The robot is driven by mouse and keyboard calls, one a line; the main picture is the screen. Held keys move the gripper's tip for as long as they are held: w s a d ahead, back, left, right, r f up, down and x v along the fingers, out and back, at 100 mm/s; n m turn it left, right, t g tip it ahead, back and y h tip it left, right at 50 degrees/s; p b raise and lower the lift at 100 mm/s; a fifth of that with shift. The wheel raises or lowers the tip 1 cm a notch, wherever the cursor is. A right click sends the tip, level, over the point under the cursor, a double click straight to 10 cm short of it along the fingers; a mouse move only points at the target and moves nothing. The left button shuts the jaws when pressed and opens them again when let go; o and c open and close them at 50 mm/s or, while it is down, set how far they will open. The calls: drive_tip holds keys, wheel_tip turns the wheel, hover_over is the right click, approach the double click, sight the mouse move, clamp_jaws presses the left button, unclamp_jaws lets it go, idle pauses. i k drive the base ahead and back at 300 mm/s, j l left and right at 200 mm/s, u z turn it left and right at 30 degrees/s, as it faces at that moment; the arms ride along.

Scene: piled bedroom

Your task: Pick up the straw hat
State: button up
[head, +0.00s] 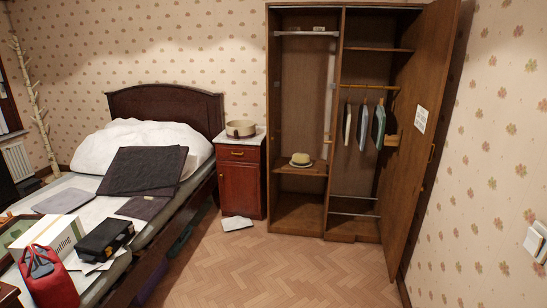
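A small pale straw hat (300,158) with a darker band sits brim down on a low shelf (290,170) in the left part of the open wardrobe. It is in plain view with clear space around it. A round beige thing with a dark band (240,130) stands on the bedside cabinet; I cannot tell whether it is a hat or a box. My gripper is not in view.
The wardrobe door (428,110) stands open on the right, and clothes hang inside. The bed (78,187) on the left bears a red bag (48,280), a black case and a white box. A white item (236,223) lies near the cabinet. The central floor (270,270) is free.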

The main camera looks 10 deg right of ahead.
sight(300, 160)
drive_tip(key=i, duration=4)
drive_tip(key=i+z, duration=0.1)
drive_tip(key=i, duration=0.4)
drive_tip(key=i+j+z, duration=0.15)
drive_tip(key=i, duration=0.4)
